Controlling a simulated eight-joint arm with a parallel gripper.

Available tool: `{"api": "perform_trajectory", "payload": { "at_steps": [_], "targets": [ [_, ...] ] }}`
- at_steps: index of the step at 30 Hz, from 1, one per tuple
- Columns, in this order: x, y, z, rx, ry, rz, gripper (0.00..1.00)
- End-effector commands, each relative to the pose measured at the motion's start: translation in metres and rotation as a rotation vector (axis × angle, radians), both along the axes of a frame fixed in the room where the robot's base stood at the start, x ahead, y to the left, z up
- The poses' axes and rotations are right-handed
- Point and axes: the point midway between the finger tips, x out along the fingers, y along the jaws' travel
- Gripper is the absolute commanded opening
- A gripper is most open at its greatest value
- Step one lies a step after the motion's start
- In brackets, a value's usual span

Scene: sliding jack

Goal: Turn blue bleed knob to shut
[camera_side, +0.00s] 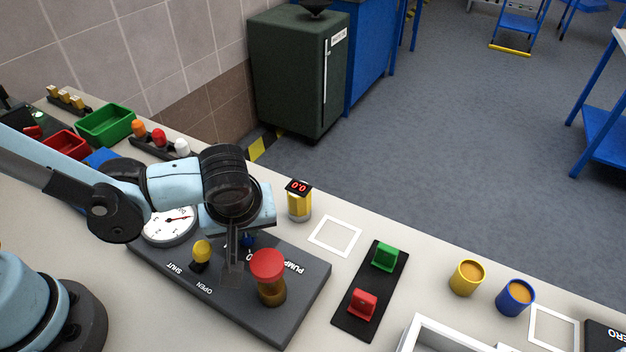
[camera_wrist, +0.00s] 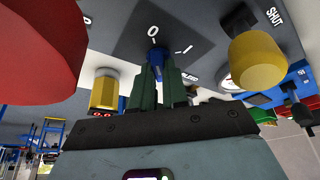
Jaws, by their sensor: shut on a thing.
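The blue knob (camera_wrist: 156,53) sits on the dark panel (camera_side: 205,298) between my gripper's fingers. It also shows in the side view (camera_side: 247,240), mostly hidden behind my fingers. My gripper (camera_wrist: 157,74) is shut on it from above. In the side view my gripper (camera_side: 236,252) reaches down to the panel between the yellow knob and the red-topped post. White marks are printed beside the blue knob in the wrist view. The knob's exact angle is hard to tell because my fingers cover its sides.
The yellow knob (camera_side: 202,252) stands to the left, near the SHUT and OPEN labels. The red-topped post (camera_side: 268,272) stands close on the right. A round gauge (camera_side: 168,226) and a yellow display unit (camera_side: 299,203) stand behind. A switch plate (camera_side: 371,292) lies further right.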

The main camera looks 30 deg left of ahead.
Motion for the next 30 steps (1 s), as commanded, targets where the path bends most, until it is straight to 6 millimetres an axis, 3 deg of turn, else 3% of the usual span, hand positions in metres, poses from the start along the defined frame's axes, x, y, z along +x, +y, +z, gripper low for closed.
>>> {"api": "perform_trajectory", "payload": {
  "at_steps": [17,18,22,30],
  "targets": [
    [-0.0001,-0.0003,-0.0003,-0.003,0.002,0.033,0.00],
    [-0.0001,-0.0003,-0.0003,-0.003,0.002,0.033,0.18],
    [0.0000,-0.0003,-0.0003,-0.002,0.001,0.032,0.38],
    [0.0000,-0.0002,0.0001,-0.001,0.000,0.030,0.39]
  ]
}}
